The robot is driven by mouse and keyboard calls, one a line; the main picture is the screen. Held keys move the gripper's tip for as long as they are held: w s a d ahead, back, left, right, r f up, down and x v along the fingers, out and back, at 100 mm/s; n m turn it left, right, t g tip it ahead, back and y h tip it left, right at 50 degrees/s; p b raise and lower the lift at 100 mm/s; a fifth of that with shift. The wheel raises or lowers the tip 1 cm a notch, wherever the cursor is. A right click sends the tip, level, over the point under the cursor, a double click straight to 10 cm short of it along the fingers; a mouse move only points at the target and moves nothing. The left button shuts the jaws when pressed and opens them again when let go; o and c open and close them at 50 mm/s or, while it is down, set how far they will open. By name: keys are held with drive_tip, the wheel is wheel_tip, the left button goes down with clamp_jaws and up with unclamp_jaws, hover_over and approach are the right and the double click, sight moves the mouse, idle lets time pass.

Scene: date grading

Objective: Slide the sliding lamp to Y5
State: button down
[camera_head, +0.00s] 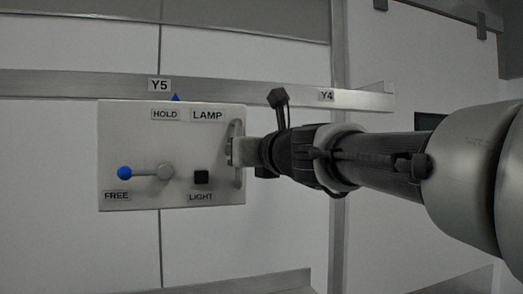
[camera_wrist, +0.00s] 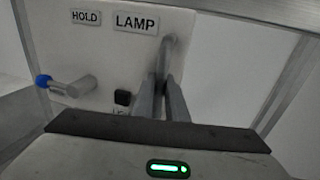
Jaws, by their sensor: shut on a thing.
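The sliding lamp (camera_head: 140,142) is a pale box marked LAMP, HOLD, FREE and LIGHT, hanging at a metal rail (camera_head: 230,91). Its blue-knobbed lever (camera_head: 146,173) points left, beside FREE. A blue pointer (camera_head: 176,97) on its top edge sits just right of the middle of the Y5 label (camera_head: 159,85). My gripper (camera_head: 236,152) is shut on the upright handle (camera_head: 238,129) at the lamp's right side. In the wrist view, the fingers (camera_wrist: 163,100) close around the handle (camera_wrist: 166,55).
The Y4 label (camera_head: 326,95) is on the rail to the right. A black light button (camera_head: 201,177) is on the lamp's face. Another rail (camera_head: 250,284) runs below. The wall left of the lamp looks clear.

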drive_tip(key=shift+s+a, duration=0.3)
drive_tip(key=shift+a, duration=0.6)
drive_tip(key=shift+s+a, duration=0.25)
drive_tip(key=shift+a, duration=0.6)
drive_tip(key=c, duration=1.8)
unclamp_jaws()
drive_tip(key=shift+o, duration=0.2)
drive_tip(key=p+v, duration=0.1)
drive_tip(key=v, duration=1.6)
drive_tip(key=shift+s, duration=0.15)
drive_tip(key=shift+d, duration=0.1)
